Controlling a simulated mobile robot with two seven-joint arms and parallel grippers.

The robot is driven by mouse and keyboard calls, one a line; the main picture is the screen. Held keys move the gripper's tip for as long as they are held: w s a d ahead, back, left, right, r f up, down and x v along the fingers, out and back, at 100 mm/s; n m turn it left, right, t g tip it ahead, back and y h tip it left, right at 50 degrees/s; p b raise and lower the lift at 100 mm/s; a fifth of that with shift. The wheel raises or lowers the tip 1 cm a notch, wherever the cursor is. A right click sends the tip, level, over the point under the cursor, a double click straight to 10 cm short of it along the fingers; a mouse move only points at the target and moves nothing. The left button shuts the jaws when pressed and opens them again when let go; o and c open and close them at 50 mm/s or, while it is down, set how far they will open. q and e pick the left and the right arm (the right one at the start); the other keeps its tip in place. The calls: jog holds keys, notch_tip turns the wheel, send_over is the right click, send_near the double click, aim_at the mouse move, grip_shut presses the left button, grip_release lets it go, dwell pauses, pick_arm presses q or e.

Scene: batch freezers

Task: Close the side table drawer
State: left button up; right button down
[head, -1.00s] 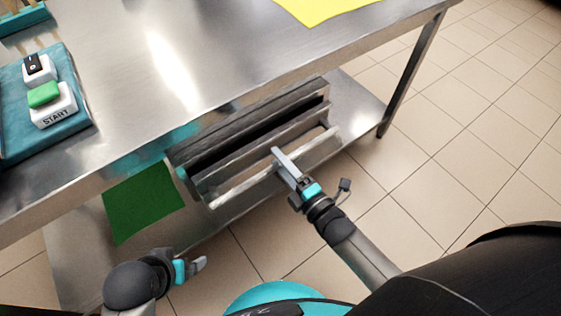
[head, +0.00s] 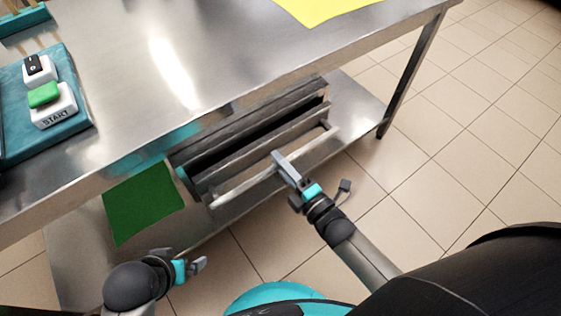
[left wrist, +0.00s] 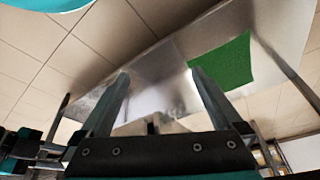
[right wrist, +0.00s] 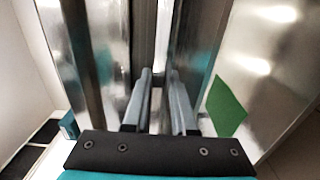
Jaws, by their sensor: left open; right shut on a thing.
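The side table drawer (head: 258,138) is a grey metal drawer under the steel tabletop, standing partly open with a dark gap behind its front. A long bar handle (head: 240,186) runs along its front. My right gripper (head: 279,157) is at the middle of the handle, shut on it. In the right wrist view the fingers (right wrist: 160,92) sit close around the bar, though the grip itself is partly hidden. My left gripper (head: 200,266) is open and empty, low at the left, apart from the drawer. Its spread fingers also show in the left wrist view (left wrist: 160,95).
The steel table (head: 235,60) carries a teal pad (head: 75,128) with a green START button (head: 44,95) and a yellow sheet (head: 318,8). A green sheet (head: 143,202) lies on the lower shelf (head: 85,262). Tiled floor (head: 470,150) is clear at the right.

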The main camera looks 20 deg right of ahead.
aim_at(269, 151)
dwell(0.7)
jog(key=shift+w, duration=0.1)
jog(key=b+x, duration=0.1)
jog(key=x, duration=0.3)
pick_arm(q)
jog(key=shift+r, duration=0.9)
pick_arm(e)
jog(key=c, duration=0.7)
grip_release()
